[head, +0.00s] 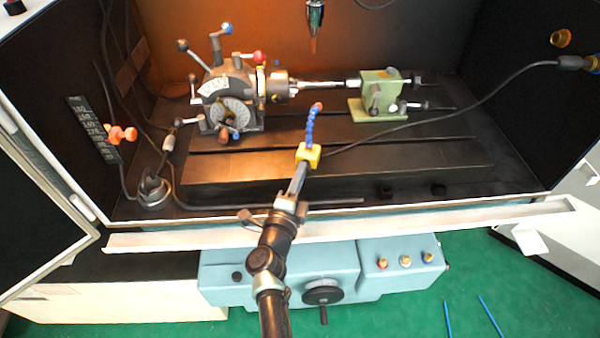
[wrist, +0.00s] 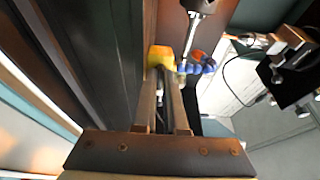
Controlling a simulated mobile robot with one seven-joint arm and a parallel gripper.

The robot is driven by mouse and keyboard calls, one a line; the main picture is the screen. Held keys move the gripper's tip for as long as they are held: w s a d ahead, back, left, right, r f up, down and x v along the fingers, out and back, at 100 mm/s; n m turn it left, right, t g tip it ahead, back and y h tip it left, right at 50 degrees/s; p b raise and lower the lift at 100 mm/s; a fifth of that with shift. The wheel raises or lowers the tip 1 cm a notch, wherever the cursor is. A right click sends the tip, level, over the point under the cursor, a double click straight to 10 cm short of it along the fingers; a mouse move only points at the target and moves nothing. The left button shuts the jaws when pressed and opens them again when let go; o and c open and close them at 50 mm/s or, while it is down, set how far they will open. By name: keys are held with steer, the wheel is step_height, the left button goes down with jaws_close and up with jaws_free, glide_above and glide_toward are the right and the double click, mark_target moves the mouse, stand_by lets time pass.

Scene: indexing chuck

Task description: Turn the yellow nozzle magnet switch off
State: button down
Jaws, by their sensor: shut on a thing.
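The yellow nozzle magnet (head: 309,155) is a small yellow block on the dark slotted table, with a blue segmented hose (head: 311,128) rising from it to an orange tip (head: 317,107). My gripper (head: 302,170) reaches it from the front, with its fingertips at the block. In the wrist view the yellow block (wrist: 161,55) lies at the ends of the two long fingers of my gripper (wrist: 163,76), which are shut on it. The blue hose (wrist: 196,69) shows to its right. The switch cannot be told apart from the block, and its setting is not visible.
The indexing chuck (head: 230,100) with several levers stands behind left, and a green tailstock (head: 377,98) behind right. A black cable (head: 440,118) runs from near the magnet to the right wall. A spindle tool (head: 315,20) hangs above. The front of the table has clear room.

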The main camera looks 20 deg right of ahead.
steer(key=c, duration=1)
jaws_free()
steer(key=shift+s, duration=0.1)
steer(key=shift+o, duration=0.2)
steer(key=shift+f, duration=0.1)
